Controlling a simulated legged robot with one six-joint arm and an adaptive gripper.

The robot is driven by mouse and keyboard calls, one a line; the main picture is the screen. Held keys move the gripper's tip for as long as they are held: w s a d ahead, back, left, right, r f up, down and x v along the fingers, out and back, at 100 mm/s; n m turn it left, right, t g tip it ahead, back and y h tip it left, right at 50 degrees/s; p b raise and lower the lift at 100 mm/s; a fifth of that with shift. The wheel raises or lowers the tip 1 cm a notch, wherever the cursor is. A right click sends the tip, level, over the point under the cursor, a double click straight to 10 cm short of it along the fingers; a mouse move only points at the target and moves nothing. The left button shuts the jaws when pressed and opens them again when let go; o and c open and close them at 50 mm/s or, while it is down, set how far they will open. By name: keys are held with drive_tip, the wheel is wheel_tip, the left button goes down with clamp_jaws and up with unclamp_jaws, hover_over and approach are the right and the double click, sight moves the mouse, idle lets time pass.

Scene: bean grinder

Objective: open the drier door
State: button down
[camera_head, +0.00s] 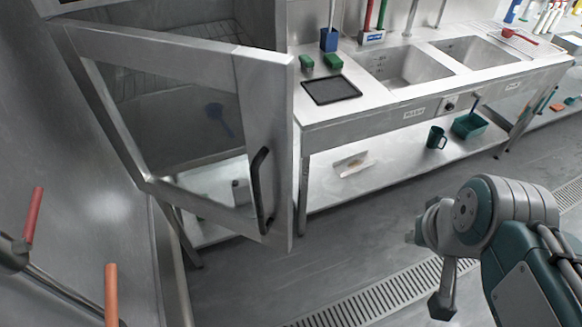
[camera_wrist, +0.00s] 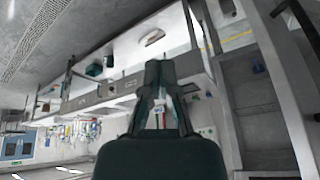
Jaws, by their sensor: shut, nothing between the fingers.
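The drier door (camera_head: 262,130) is a grey metal frame with a window, at the left of the head view. It stands out from the grey panel at the left, its right edge free in front of the sink bench, and looks open. A black curved handle (camera_head: 259,190) is on its right side. In the wrist view, what looks like the door (camera_wrist: 275,80) and handle (camera_wrist: 300,18) are at the right. My gripper (camera_wrist: 159,68) is shut and empty, apart from the handle. In the head view my arm is at lower right, well away from the door.
A steel sink bench (camera_head: 420,108) with a lower shelf (camera_head: 390,165) stands behind the door. A green mug (camera_head: 436,137) and a green bin (camera_head: 468,126) are on the shelf. Red (camera_head: 34,215) and orange (camera_head: 111,295) levers stick out at lower left. The floor (camera_head: 350,245) between is clear.

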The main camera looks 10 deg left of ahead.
drive_tip(key=a+g, duration=0.1)
drive_tip(key=g+y, duration=0.4)
drive_tip(key=y, duration=1.3)
approach(287, 173)
drive_tip(key=w+f, duration=0.6)
drive_tip(key=w, duration=0.3)
drive_tip(key=shift+s+a, duration=0.7)
drive_tip(key=shift+a, duration=1.15)
drive_tip(key=shift+s+a, duration=0.65)
drive_tip(key=shift+a, duration=1.15)
drive_tip(key=shift+s+a, duration=0.7)
drive_tip(key=shift+a, duration=1.15)
